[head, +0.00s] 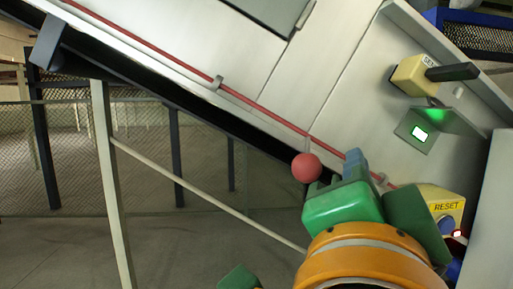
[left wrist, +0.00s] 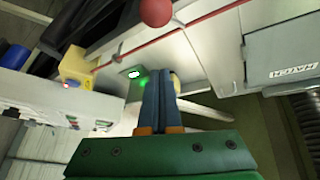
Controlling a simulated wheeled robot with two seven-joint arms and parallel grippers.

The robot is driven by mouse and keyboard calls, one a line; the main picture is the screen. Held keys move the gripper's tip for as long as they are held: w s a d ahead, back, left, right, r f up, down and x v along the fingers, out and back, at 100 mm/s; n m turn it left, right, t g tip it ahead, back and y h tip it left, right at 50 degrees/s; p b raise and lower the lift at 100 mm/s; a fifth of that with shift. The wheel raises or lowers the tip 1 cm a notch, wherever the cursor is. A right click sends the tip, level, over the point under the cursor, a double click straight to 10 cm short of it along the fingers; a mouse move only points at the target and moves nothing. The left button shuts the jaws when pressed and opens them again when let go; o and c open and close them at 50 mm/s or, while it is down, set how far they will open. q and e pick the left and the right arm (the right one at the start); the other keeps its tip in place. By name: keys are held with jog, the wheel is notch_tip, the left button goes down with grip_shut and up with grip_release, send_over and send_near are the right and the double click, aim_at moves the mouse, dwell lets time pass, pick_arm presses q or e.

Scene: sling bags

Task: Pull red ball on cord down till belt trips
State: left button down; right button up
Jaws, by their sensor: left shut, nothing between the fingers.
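The red ball (head: 306,167) hangs at the red cord (head: 270,110) along the pale machine's lower edge. It also shows at the top of the left wrist view (left wrist: 156,12), beyond my fingertips. My left gripper (head: 355,162) has a green body and blue fingers. The fingers are shut and empty, a little right of the ball in the head view, with a gap in the picture; depth is hard to tell. In the left wrist view the shut fingers (left wrist: 158,80) point toward the machine. A green piece at the head view's bottom edge may be my right gripper; its fingers do not show.
A yellow RESET box (head: 445,203) with a lit red lamp is right of my left gripper. A yellow switch box (head: 410,75) with a black handle and a green-lit panel (head: 419,133) are above. A pale frame and mesh fence (head: 140,120) stand left.

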aim_at(306, 167)
pick_arm(q)
jog(key=r+p+x, duration=0.1)
jog(key=p+x, duration=0.3)
jog(key=x, duration=0.2)
jog(key=a+f+b, duration=0.1)
jog(key=w+a+f+b, duration=0.1)
jog(key=a+f+b, duration=0.1)
jog(key=shift+a, duration=0.2)
pick_arm(e)
notch_tip(306, 167, up, 2)
pick_arm(q)
jog(key=shift+d, duration=0.1)
pick_arm(e)
jog(key=shift+d, duration=0.1)
